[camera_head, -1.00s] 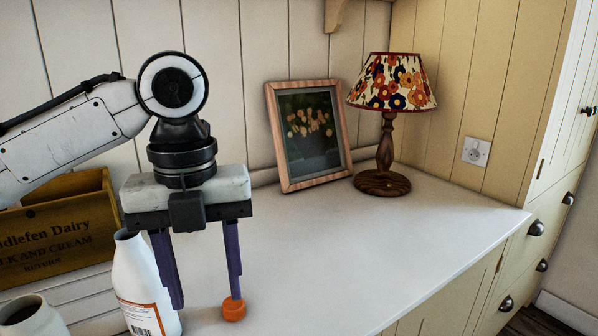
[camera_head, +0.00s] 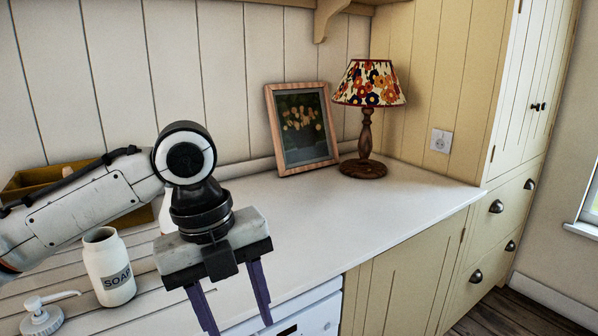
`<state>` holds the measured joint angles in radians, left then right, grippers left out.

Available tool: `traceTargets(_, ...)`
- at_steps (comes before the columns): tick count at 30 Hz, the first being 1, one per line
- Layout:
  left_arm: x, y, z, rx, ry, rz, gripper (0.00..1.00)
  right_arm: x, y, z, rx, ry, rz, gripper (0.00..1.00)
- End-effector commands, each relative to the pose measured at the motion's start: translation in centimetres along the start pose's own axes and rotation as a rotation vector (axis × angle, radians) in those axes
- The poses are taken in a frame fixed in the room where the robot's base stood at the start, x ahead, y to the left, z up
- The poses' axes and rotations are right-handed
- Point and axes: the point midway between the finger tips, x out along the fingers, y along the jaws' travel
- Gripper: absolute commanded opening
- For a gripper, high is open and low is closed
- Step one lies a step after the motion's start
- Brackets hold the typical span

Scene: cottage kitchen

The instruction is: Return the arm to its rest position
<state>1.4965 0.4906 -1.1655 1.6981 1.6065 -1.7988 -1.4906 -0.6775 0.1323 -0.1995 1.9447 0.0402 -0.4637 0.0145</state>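My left arm comes in from the left, and its gripper (camera_head: 240,325) hangs down over the front edge of the counter (camera_head: 345,220). Its two purple fingers are spread apart, with nothing visible between them. A white bottle (camera_head: 164,216) stands behind my arm, mostly hidden by it. The orange cap is not visible now. My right gripper is not in view.
A white soap bottle (camera_head: 108,268) and a pump top (camera_head: 42,318) are close to my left arm. A wooden crate (camera_head: 50,180) is behind it. A picture frame (camera_head: 272,135) and a lamp (camera_head: 364,143) stand at the back. The counter's right part is clear.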

Motion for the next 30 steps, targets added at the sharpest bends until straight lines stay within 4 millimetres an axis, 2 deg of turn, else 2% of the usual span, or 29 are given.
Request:
traceTargets(8, 7.4, -4.0, -1.3, -0.223, 0.092, -0.183, 0.48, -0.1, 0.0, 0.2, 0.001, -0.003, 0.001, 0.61)
traceTargets(13, 13.1, -7.0, -2.5, -0.498, 0.199, -0.359, 0.48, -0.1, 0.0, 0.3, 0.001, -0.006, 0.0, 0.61)
traceTargets(18, 18.2, -8.3, -3.0, -0.827, 0.312, -0.517, 0.48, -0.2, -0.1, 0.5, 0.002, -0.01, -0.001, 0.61)
traceTargets(23, 22.6, -7.3, -2.8, -1.161, 0.396, -0.639, 0.48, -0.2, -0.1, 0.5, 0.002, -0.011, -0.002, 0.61)
traceTargets(26, 25.5, -5.4, -2.6, -1.375, 0.429, -0.703, 0.48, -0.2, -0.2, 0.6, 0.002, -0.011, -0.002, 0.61)
traceTargets(30, 29.6, -1.0, -2.6, -1.67, 0.439, -0.78, 0.48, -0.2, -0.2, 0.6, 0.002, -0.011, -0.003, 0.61)
